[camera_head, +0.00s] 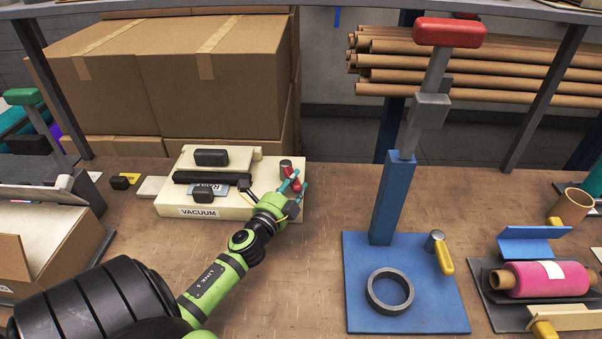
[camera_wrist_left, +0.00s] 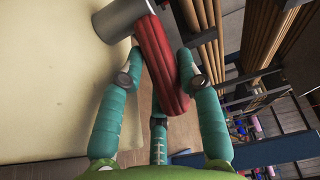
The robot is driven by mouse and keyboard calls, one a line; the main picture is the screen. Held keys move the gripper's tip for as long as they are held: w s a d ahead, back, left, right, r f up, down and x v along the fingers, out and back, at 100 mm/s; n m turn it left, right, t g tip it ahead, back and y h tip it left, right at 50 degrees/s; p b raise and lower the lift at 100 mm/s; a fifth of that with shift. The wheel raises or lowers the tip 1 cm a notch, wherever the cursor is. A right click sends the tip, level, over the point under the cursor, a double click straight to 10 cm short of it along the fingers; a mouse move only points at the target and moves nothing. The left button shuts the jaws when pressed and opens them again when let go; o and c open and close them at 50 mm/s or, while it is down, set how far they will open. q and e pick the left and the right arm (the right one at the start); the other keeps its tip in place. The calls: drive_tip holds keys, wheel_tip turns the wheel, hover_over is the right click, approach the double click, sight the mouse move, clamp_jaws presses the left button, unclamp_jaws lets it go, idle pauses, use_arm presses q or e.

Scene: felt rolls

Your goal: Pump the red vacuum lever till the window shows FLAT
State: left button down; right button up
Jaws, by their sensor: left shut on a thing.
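The cream vacuum box (camera_head: 240,212) sits on the bench, with a VACUUM label on its front. Its red lever (camera_head: 291,174) stands at the right end beside a grey cylinder; it also shows large in the left wrist view (camera_wrist_left: 166,70). My left gripper (camera_head: 289,184) is shut on the red lever, with its teal fingers on either side of it. A small grey-blue panel (camera_head: 204,189) on the box bears lettering, partly covered by black parts and too small to read surely. My right gripper is not in view.
A blue press stand (camera_head: 378,205) with a red-topped handle (camera_head: 447,32) rises to the right. A dark ring (camera_head: 376,303) lies on its base. A pink roll (camera_head: 545,278) is at far right. Cardboard boxes (camera_head: 205,100) stand behind. Bare bench lies between box and stand.

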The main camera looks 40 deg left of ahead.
use_arm(q)
drive_tip(key=shift+s+a+r+m+t+h, duration=0.2)
drive_tip(key=shift+m+h, duration=0.25)
drive_tip(key=shift+h, duration=0.15)
drive_tip(key=shift+s+a+r+m+t+h, duration=0.1)
drive_tip(key=shift+s+a+m+h, duration=0.05)
drive_tip(key=shift+m+h, duration=0.4)
drive_tip(key=shift+h, duration=0.25)
drive_tip(key=c, duration=0.8)
unclamp_jaws()
drive_tip(key=shift+c, duration=0.2)
drive_tip(key=shift+w+f, duration=0.15)
drive_tip(key=shift+s+f, duration=0.1)
drive_tip(key=shift+s, duration=0.25)
drive_tip(key=s, duration=0.3)
drive_tip(key=s+d, duration=0.1)
drive_tip(key=s, duration=0.7)
drive_tip(key=shift+s+d, duration=0.15)
drive_tip(key=shift+d, duration=0.1)
